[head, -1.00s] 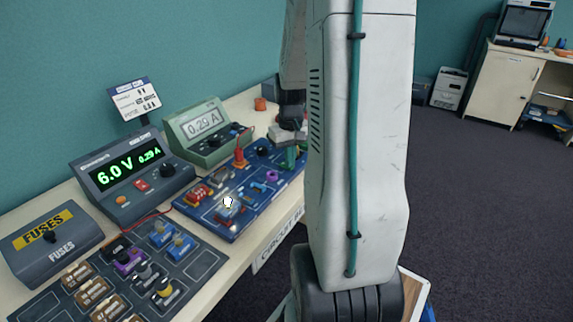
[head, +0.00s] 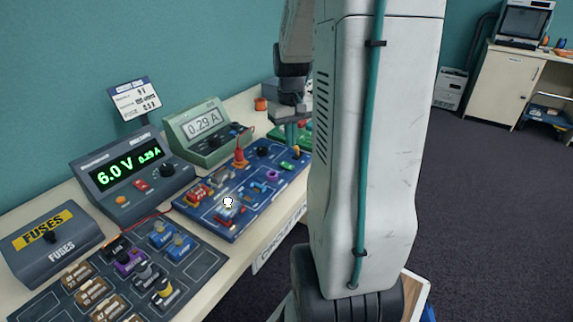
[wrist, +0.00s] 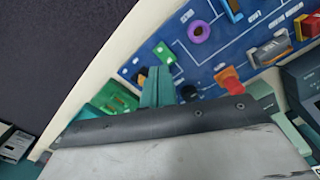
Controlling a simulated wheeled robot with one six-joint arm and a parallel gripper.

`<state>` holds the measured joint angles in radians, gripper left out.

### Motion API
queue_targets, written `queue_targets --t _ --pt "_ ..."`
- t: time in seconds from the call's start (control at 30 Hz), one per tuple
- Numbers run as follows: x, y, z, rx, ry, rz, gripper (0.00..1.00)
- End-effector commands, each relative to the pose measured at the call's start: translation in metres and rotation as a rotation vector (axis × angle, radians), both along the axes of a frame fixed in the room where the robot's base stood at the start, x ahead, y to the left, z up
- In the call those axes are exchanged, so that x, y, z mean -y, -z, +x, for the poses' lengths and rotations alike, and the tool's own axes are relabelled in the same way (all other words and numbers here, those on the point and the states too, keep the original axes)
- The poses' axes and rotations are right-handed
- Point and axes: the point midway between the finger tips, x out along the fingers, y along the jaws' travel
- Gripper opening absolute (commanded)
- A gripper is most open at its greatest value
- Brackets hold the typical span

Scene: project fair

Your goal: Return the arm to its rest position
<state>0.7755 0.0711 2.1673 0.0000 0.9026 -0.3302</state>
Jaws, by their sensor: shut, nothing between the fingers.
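My gripper (head: 291,132) is shut and empty, its teal fingers pointing down above the far right end of the blue circuit board (head: 207,230). My pale upper arm stands in the middle of the head view and hides part of the bench behind it. In the wrist view the shut teal fingers (wrist: 156,88) show against the board's edge, with a green block close by. The fingers appear clear of the board, but the exact height is hard to tell.
A power supply (head: 122,190) reading 6.0 V and 0.29 A, a green meter (head: 198,149) reading 0.29 A and a FUSES box (head: 45,250) stand along the wall. A dark component tray (head: 190,264) lies in front. Open floor (head: 480,210) is to the right.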

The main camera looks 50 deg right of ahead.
Motion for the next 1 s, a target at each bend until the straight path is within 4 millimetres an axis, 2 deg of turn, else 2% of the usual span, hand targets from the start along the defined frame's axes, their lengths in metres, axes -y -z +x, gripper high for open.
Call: queue_targets --t 0.67,0.77,0.87,1.0 --pt "-0.003 0.0 -0.004 -0.016 0.033 0.015 0.0" --pt "-0.023 0.005 -0.022 -0.065 0.085 0.058 0.0" --pt "-0.059 -0.009 -0.032 -0.087 0.087 0.069 0.0" --pt "-0.12 -0.033 -0.044 -0.096 0.042 0.062 0.0"
